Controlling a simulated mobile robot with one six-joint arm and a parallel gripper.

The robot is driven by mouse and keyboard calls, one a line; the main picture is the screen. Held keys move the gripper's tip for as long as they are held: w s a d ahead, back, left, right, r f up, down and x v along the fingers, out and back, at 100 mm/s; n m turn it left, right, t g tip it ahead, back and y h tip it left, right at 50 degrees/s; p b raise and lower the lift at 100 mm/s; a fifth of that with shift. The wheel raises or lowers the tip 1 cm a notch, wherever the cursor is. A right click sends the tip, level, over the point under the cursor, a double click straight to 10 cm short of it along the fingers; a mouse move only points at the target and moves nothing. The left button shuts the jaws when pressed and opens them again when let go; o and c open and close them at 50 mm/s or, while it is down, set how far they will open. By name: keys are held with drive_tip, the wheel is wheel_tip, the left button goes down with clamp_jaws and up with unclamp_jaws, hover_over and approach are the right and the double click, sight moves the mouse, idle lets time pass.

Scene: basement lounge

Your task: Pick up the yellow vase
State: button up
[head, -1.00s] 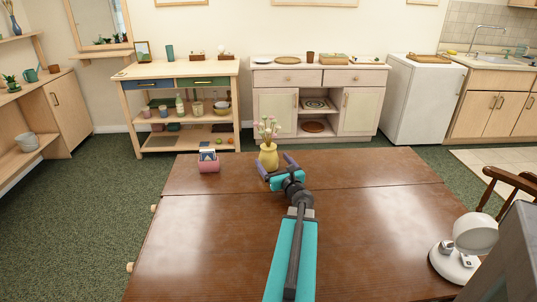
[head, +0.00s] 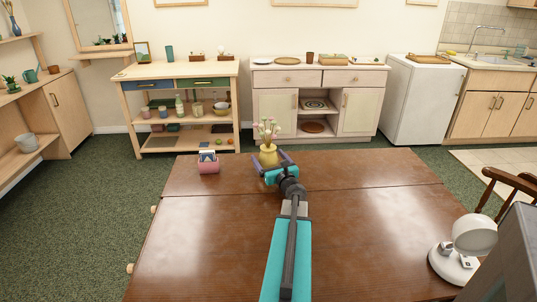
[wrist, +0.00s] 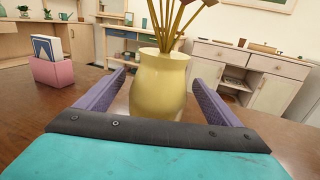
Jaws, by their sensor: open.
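The yellow vase (head: 268,155) stands upright on the brown wooden table near its far edge, with pale pink flowers in it. In the wrist view the vase (wrist: 158,88) is large and central, with its stems rising out of the frame. My gripper (head: 270,161) is open. Its two purple fingers reach along the left and right sides of the vase, seen also in the wrist view (wrist: 158,88). Gaps show between the fingers and the vase. The vase's lower part is hidden behind the gripper body.
A pink holder (head: 208,166) with cards or small books stands left of the vase on the table (head: 190,230). A white lamp-like device (head: 455,262) sits at the table's right. The table around the vase is otherwise clear. Wooden cabinets line the back wall.

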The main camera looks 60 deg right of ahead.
drive_tip(key=shift+w+d, duration=0.3)
drive_tip(key=shift+w, duration=0.1)
drive_tip(key=shift+c, duration=0.2)
drive_tip(key=c, duration=1.4)
